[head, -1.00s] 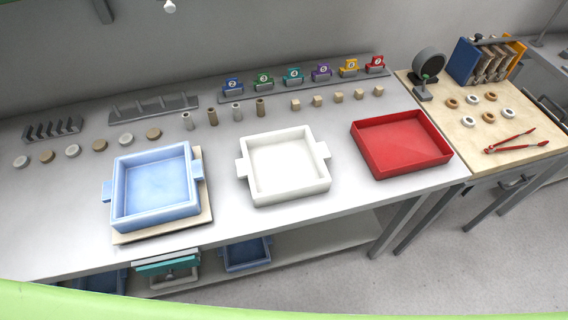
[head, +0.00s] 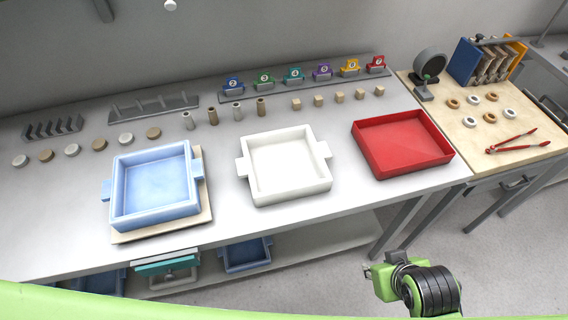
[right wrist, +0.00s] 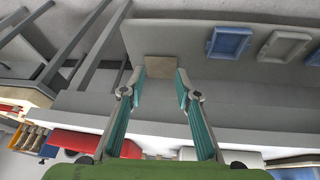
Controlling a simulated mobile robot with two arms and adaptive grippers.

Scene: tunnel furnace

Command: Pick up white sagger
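The white sagger (head: 327,170), a square open box with side lugs, stands empty on the grey table in the head view. It lies between the blue sagger (head: 104,190) and the red tray (head: 405,163). Parts of the white sagger (right wrist: 245,158) show low in the right wrist view, behind my fingers. My right wrist is at the lower right of the head view, in front of the table and apart from the sagger. My right gripper (right wrist: 161,72) shows in the wrist view with fingers apart and nothing between them.
The table's front edge (head: 330,206) and legs lie between my right arm and the tabletop. Small discs, cylinders and cubes stand behind. A wooden side table (head: 485,130) is at the right.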

